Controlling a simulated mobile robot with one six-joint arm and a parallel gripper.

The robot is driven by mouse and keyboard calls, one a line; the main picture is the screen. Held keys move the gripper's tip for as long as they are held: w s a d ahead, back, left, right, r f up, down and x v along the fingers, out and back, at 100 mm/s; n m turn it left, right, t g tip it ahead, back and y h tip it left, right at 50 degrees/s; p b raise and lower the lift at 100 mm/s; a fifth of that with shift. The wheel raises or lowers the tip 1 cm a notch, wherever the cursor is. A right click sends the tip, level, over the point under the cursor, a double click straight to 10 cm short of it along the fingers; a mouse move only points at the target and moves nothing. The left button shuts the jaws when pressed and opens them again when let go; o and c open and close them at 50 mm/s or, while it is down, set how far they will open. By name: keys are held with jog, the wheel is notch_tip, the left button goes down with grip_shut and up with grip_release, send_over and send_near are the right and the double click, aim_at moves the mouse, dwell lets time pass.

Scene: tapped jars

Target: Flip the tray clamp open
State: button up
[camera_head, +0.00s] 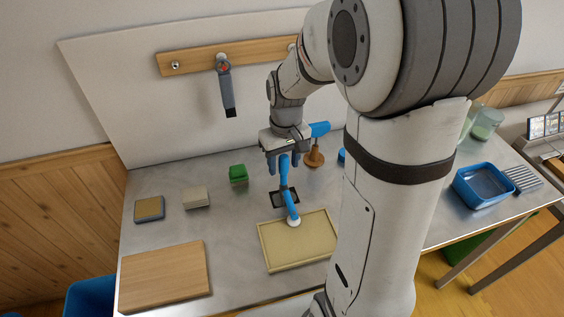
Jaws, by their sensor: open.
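The tray clamp (291,205) is a long blue arm with a round pale pad at its lower end. The clamp's pivot sits on a small dark plate (278,198) on the bench behind the tray. My gripper (284,163) points down at the upper end of the blue arm, and its fingers are open on either side of it. Whether a finger touches it I cannot tell. My arm hides the tray's right side.
A green block (238,173), a stack of pale tiles (195,197) and a dark-edged sponge-like block (149,209) stand on the left. A wooden board (165,275) lies in front. A wooden peg stand (314,155) is close right of my gripper. A blue bin (482,186) stands far right.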

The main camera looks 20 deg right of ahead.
jog(key=shift+f, duration=0.4)
jog(key=shift+c, duration=0.5)
